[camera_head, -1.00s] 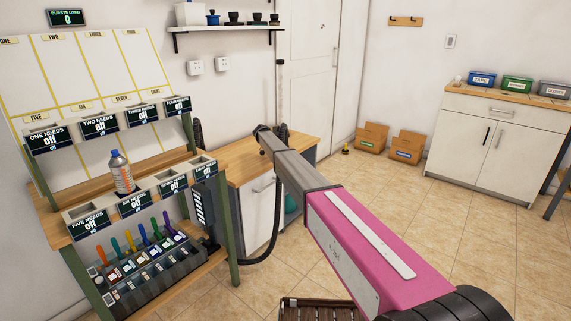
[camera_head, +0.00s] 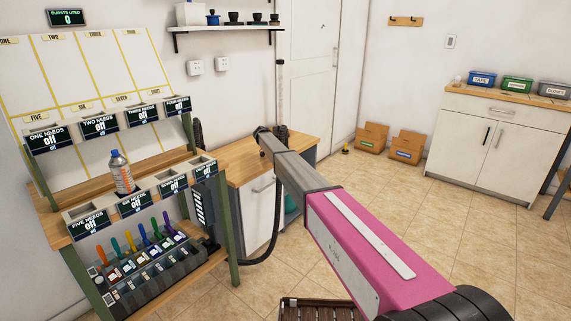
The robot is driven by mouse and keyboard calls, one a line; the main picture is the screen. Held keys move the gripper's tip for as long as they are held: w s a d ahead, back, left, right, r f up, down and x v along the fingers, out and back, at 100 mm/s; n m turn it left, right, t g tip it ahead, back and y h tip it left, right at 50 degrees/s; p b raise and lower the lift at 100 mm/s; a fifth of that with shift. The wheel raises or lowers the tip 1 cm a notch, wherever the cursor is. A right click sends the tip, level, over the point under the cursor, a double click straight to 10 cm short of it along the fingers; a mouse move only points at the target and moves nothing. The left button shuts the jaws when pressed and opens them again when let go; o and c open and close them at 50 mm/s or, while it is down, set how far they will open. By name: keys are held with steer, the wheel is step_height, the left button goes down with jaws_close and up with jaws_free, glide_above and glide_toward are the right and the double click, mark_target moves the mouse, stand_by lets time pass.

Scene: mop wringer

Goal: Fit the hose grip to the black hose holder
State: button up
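My arm reaches from the lower right toward the wooden counter, and its dark far end, my gripper (camera_head: 262,131), is small and seen from behind. I cannot make out its fingers or whether they hold anything. A black hose (camera_head: 276,215) hangs down from behind my arm and loops low toward the right side of the rack. Its upper end is hidden by my arm, and I cannot pick out the hose grip. A dark upright piece (camera_head: 197,133) stands against the wall behind the rack; I cannot tell whether it is the black hose holder.
The rack (camera_head: 60,228) at left carries a bottle (camera_head: 122,172), signs reading "off" and several coloured handles. A wooden counter (camera_head: 240,166) with white doors stands beside it. Cardboard boxes (camera_head: 406,147) and a white cabinet (camera_head: 500,135) are at right.

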steer(key=shift+f, duration=0.1)
stand_by(0.3)
steer(key=o, duration=1)
steer(key=shift+a, duration=0.1)
steer(key=s+v, duration=0.1)
steer(key=v, duration=0.9)
steer(key=s+d+f+n+y, duration=0.2)
steer(key=s+d+f+n, duration=0.2)
steer(key=s+d, duration=0.5)
steer(key=s+d+f+n+y, duration=0.1)
steer(key=s+d+f+n, duration=0.25)
steer(key=s+d, duration=0.5)
steer(key=s+d+f+n+y, duration=0.2)
steer(key=s+d+f+n, duration=0.3)
steer(key=s, duration=0.6)
steer(key=s+d+n+y, duration=0.1)
steer(key=s+d, duration=0.3)
steer(key=s, duration=0.6)
steer(key=s+d+n+y, duration=0.2)
steer(key=s+d, duration=0.3)
steer(key=s, duration=0.5)
steer(key=s+d+n+t+y, duration=0.1)
steer(key=s+d+n, duration=0.2)
steer(key=s, duration=0.7)
steer(key=shift+s+d+f+n, duration=0.3)
steer(key=shift+d+f+n, duration=0.1)
steer(key=shift+d, duration=0.5)
